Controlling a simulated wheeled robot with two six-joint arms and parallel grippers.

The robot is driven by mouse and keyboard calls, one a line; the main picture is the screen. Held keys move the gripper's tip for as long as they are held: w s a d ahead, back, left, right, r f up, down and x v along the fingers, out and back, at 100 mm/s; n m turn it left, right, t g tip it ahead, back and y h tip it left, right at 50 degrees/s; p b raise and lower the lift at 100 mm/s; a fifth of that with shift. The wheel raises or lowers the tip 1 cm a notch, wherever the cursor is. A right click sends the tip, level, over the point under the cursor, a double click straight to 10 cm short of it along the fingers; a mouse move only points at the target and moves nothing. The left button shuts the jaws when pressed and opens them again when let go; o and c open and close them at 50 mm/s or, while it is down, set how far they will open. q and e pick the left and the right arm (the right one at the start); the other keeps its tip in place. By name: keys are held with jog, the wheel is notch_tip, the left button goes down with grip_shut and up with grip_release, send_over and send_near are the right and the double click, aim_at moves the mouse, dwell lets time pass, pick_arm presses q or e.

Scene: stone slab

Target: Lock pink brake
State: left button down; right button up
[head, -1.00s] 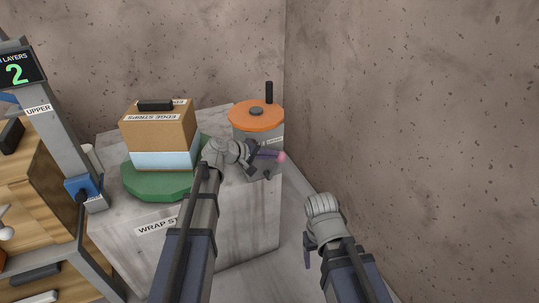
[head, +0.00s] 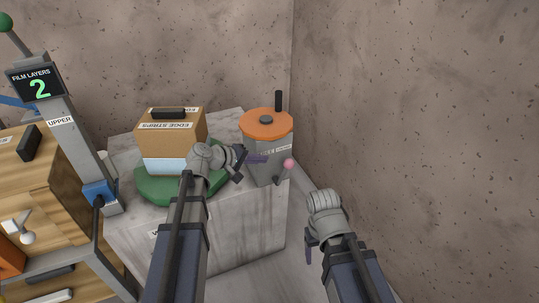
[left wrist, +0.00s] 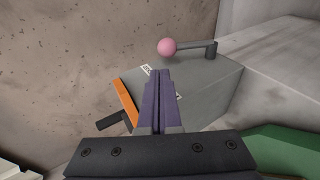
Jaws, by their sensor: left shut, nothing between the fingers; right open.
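The pink brake is a dark lever with a pink ball knob (head: 288,163) on the front right side of a grey box (head: 266,172) with an orange disc (head: 266,123) on top. The lever slants up to the knob in the head view. In the left wrist view the pink knob (left wrist: 167,47) and its dark rod (left wrist: 191,47) show just beyond my fingertips. My left gripper (head: 265,159) is shut and empty, to the left of the knob and apart from it. My right gripper (head: 308,262) is open and empty, low and to the right of the stone block.
The stone block (head: 225,240) also carries a green turntable (head: 160,194) with an edge strips box (head: 172,128). A black handle (head: 278,100) stands up from the disc. A grey post with a screen (head: 37,86) is at left. The wall is close on the right.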

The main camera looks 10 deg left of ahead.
pick_arm(q)
jog(key=shift+p+v, duration=0.75)
jog(key=shift+v, duration=1.4)
pick_arm(e)
jog(key=shift+r, duration=1.2)
pick_arm(q)
jog(key=shift+w+d+r, duration=0.1)
jog(key=shift+d+r, duration=0.05)
jog(key=s+d+r+m+g+y+p, duration=0.2)
jog(key=s+d+m+g+p, duration=0.35)
jog(key=s+d+p, duration=0.45)
jog(key=s+d+r+m+g+y+p, duration=0.1)
jog(key=s+r+m+y+p, duration=0.2)
jog(key=s, duration=0.3)
jog(key=s+d+r+m+g+y+p, duration=0.1)
jog(key=s+r+m+g+y+p, duration=0.1)
jog(key=s+y+p, duration=0.3)
jog(key=shift+s+r+m+p, duration=0.35)
jog(key=shift+r+m+p, duration=0.25)
jog(key=shift+p, duration=0.2)
pick_arm(e)
notch_tip(320, 180, up, 20)
jog(key=shift+f, duration=0.25)
pick_arm(q)
jog(key=shift+d, duration=0.1)
pick_arm(e)
jog(key=shift+c, duration=0.2)
